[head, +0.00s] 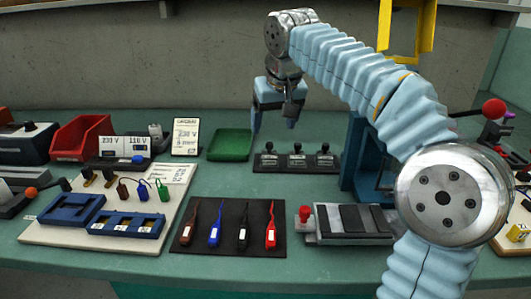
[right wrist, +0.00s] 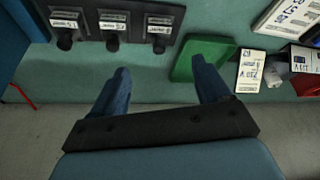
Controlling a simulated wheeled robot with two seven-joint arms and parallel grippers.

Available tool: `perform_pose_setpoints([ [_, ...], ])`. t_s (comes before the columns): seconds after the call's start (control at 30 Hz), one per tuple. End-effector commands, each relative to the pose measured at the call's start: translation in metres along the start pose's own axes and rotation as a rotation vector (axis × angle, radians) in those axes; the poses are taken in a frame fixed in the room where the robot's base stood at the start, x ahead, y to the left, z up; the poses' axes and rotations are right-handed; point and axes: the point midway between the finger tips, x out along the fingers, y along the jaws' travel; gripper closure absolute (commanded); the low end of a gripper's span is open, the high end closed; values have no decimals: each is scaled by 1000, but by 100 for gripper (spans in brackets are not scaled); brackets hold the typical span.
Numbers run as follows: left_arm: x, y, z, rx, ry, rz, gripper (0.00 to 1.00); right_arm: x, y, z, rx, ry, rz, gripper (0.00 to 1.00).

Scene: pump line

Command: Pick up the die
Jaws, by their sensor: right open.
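A dark rack (head: 262,168) in the middle of the bench holds three black-knobbed pieces with pale labels, which look like dies: a left one (head: 271,149), a middle one (head: 297,149) and a right one (head: 325,150). The labels are too small to read, so I cannot tell which is the die. In the right wrist view, the rack (right wrist: 88,18) is at the upper left. My right gripper (head: 273,121) is open and empty, raised above the back of the bench; its blue fingers (right wrist: 160,68) are apart from the rack. My left gripper is out of view.
A green tray (head: 230,144) lies left of the rack, with a red bin (head: 80,138) farther left. A black mat (head: 228,242) with several coloured tools lies in front. A blue frame (head: 357,150) stands close on the right. Bare bench surrounds the rack's front.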

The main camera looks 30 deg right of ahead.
Motion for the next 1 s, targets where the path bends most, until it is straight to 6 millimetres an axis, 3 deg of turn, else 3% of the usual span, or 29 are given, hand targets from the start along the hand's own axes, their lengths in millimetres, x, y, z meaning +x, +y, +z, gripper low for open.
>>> perform_pose_setpoints([
  [0.13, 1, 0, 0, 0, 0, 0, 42, 30, 0, 1, -1, -4, 2, 24],
  [0.37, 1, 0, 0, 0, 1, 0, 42, 51, 0, 0, -1, -2, 1, 24],
  [0.6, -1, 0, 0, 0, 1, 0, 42, 88, 1, 0, -1, -3, 2, 24],
  [0.93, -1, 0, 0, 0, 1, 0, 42, 98, 1, 0, 0, 0, 0, 24],
  [1.0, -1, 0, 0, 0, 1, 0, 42, 97, 1, 0, 0, 0, 0, 34],
])
